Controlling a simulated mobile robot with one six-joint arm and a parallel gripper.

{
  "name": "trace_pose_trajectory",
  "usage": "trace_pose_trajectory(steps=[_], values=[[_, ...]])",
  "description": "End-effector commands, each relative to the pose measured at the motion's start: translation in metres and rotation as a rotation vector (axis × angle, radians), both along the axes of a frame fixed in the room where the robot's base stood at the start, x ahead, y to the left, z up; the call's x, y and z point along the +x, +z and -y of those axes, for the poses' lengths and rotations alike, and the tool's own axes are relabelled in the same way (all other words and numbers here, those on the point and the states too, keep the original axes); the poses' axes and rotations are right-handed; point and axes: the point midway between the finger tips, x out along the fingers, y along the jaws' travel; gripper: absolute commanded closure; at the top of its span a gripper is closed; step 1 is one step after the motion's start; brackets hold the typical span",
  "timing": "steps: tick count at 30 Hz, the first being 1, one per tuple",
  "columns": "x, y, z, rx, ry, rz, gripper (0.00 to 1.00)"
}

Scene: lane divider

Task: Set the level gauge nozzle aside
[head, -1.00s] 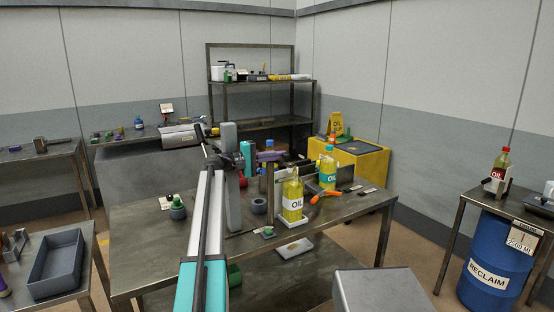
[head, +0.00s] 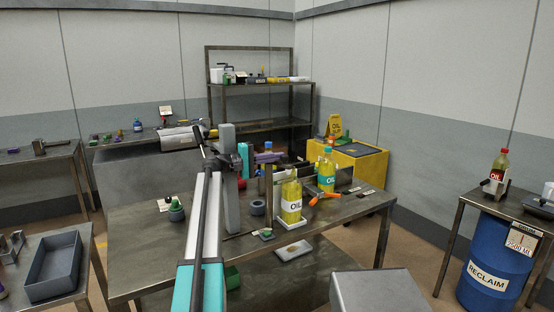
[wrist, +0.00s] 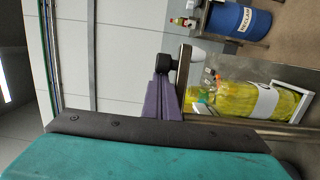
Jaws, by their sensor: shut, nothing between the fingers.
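I cannot pick out the level gauge nozzle with certainty. In the wrist view, a dark round knob (wrist: 166,65) and a grey piece (wrist: 183,78) lie just past the tips of my gripper (wrist: 165,88). I cannot tell whether they touch it. My gripper shows purple, shut and empty. In the head view, my arm link hides part of the gripper area above the workbench (head: 165,235). A yellow oil bottle (head: 291,200) stands upright on a white tray (head: 292,222); it also shows in the wrist view (wrist: 245,100).
A teal-labelled oil bottle (head: 327,172) and an orange tool (head: 326,195) are on the bench's right side. A blue barrel (head: 487,265) is at the right. Bare bench shows at the front left.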

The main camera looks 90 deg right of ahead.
Motion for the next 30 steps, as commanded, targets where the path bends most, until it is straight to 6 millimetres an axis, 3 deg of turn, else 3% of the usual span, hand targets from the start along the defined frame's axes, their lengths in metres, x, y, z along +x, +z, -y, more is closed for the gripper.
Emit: trace_pose_trajectory(steps=[22,30], values=[[-0.001,0.000,0.000,0.000,-0.001,0.000,1.00],[-0.002,0.012,0.000,-0.001,-0.001,0.000,1.00]])
